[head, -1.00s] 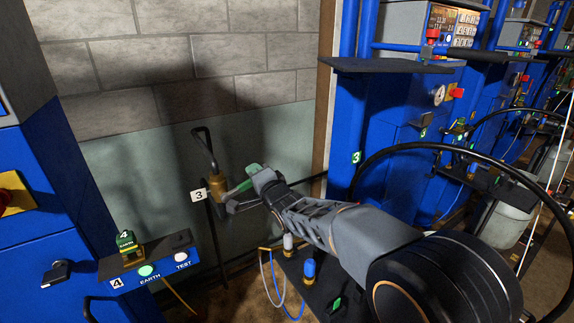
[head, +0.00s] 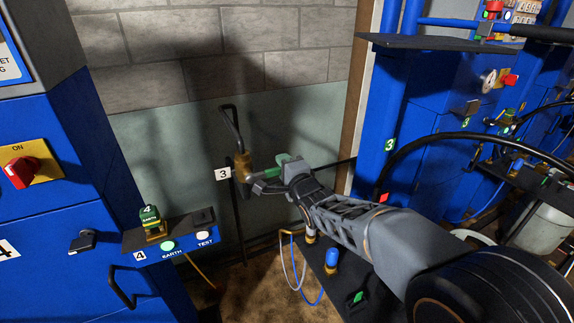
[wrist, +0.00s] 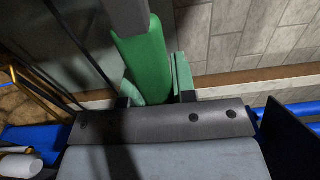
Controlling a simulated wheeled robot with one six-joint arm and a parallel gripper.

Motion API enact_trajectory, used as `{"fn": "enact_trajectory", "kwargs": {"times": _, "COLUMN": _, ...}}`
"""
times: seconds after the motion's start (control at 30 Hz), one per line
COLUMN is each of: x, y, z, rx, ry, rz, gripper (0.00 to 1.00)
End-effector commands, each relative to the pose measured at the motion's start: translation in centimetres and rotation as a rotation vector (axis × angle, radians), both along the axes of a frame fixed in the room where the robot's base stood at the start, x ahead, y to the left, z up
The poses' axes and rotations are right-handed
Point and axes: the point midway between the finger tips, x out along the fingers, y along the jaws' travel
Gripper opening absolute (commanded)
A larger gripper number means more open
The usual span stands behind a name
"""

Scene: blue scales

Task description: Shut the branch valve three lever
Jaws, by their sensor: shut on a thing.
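The branch valve (head: 243,167) is a brass body on a black pipe by the wall, beside a white tag (head: 223,174) marked 3. Its green-sleeved lever (head: 271,173) sticks out to the right of the body, roughly level in the head view. My gripper (head: 281,170) is shut on the lever from the right. In the wrist view the green sleeve (wrist: 143,60) runs up and away between the fingers, with a grey bar beyond it. The valve body is not clear in the wrist view.
A blue cabinet (head: 60,215) with a red switch stands left. Another blue cabinet (head: 430,120) stands right, with a black hose (head: 440,140) curving close behind my arm.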

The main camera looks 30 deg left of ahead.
Motion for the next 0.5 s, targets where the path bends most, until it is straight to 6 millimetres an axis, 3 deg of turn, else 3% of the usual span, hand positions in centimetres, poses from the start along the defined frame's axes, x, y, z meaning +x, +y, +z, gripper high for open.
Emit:
{"fn": "enact_trajectory", "kwargs": {"times": 0.1, "x": -0.07, "y": 0.06, "z": -0.17, "rx": 0.002, "ry": 0.007, "rz": 0.001, "gripper": 0.00}}
{"fn": "enact_trajectory", "kwargs": {"times": 0.13, "x": -0.07, "y": 0.04, "z": -0.18, "rx": 0.002, "ry": 0.007, "rz": 0.001, "gripper": 0.26}}
{"fn": "enact_trajectory", "kwargs": {"times": 0.4, "x": 0.12, "y": -0.15, "z": -0.12, "rx": 0.001, "ry": 0.004, "rz": -0.003, "gripper": 0.51}}
{"fn": "enact_trajectory", "kwargs": {"times": 0.5, "x": 0.16, "y": -0.19, "z": -0.09, "rx": 0.000, "ry": 0.004, "rz": -0.004, "gripper": 0.51}}
